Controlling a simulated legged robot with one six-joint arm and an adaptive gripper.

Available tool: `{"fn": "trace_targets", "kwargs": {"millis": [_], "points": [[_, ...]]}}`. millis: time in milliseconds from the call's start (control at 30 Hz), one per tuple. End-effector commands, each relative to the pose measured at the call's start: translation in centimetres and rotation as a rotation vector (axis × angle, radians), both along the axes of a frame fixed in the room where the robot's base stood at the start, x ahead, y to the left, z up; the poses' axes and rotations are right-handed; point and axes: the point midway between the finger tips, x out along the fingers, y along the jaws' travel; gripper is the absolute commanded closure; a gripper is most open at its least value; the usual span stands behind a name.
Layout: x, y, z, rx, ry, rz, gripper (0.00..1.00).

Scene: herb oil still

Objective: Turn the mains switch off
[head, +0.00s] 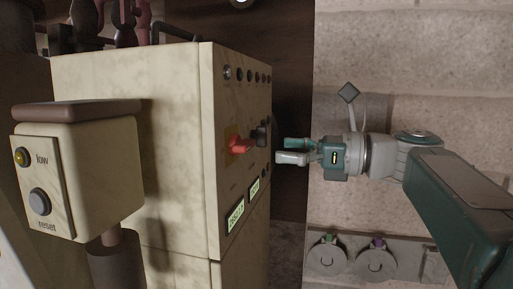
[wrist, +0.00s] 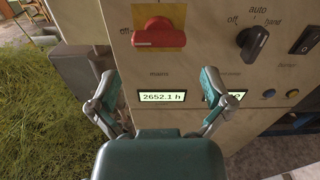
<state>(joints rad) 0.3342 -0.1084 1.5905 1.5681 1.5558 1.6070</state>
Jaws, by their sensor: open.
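The mains switch is a red rotary handle (wrist: 159,34) on a yellow plate, with the word "off" to its left in the wrist view. The red handle lies crosswise in that view. It also shows in the head view (head: 240,146) on the front of the cream cabinet (head: 235,95). My gripper (head: 283,151) is open and empty, to the right of the red handle and apart from it in the head view. In the wrist view my two fingers (wrist: 160,105) stand apart below the switch, with a display reading "2652.1 h" (wrist: 162,97) between them.
A black selector knob (wrist: 252,42) marked off, auto and hand sits right of the red switch, and a black rocker (wrist: 305,40) beyond it. A cream box (head: 85,175) with a reset button stands at left in the head view. Cut herbs (wrist: 40,105) lie at left.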

Motion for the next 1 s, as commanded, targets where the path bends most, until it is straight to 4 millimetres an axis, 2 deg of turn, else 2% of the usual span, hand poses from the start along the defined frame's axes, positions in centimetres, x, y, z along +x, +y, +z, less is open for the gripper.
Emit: {"fn": "trace_targets", "kwargs": {"millis": [100,300,733,867,1000], "points": [[-0.7,-2.2,0.0,0.0,0.0,-0.005,0.0],[-1.5,-4.4,0.0,0.0,0.0,-0.002,0.0],[-1.8,-4.6,-0.3,-0.013,-0.005,-0.003,0.0],[-2.4,-2.9,-3.1,-0.148,-0.05,-0.022,0.0],[-4.2,-0.7,-9.4,-0.455,-0.172,-0.021,0.0]]}}
